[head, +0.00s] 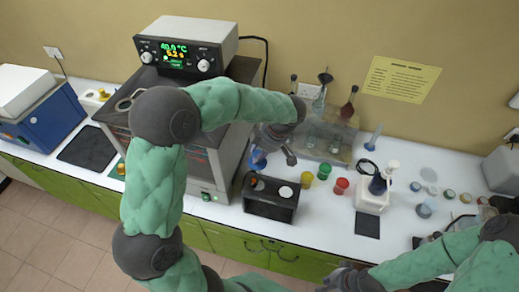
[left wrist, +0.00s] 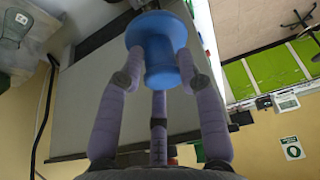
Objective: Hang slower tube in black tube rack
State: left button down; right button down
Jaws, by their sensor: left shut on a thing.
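My left gripper (head: 273,148) is shut on a blue piece (left wrist: 160,45) with a wide round flange and a narrower neck. In the left wrist view its fingers close around this piece. In the head view the blue piece (head: 258,159) shows beside the gripper, above the back left of the black tube rack (head: 270,209) and apart from it. The rack stands near the counter's front edge, with white round things and a small orange one at its top. My right gripper (head: 350,279) is low at the bottom edge; its fingers are unclear.
A heating bath with a green display (head: 187,47) stands behind my left arm. Red, green and yellow cups (head: 341,186) stand right of the rack. A clear holder with flasks (head: 325,138) is behind them. A white stand (head: 371,200) and several small jars are farther right.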

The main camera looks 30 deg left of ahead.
pick_arm(q)
jog(key=b, duration=0.1)
send_over(260, 177)
jog(key=w, duration=0.1)
jog(key=shift+w+a+f, duration=0.1)
jog(key=shift+a+f, duration=0.05)
jog(key=shift+f, duration=0.85)
jog(key=shift+w+a+f, duration=0.1)
jog(key=shift+a+f, duration=0.05)
jog(key=shift+f, duration=0.9)
jog(key=shift+a+f, duration=0.15)
jog(key=shift+f, duration=0.85)
notch_tip(260, 177, down, 8)
jog(key=b, duration=0.9)
jog(key=shift+r, duration=0.2)
jog(key=shift+f+b, duration=0.4)
jog(key=shift+b, duration=0.4)
jog(key=c, duration=0.8)
grip_release()
jog(key=shift+o, duration=0.2)
jog(key=v, duration=1.2)
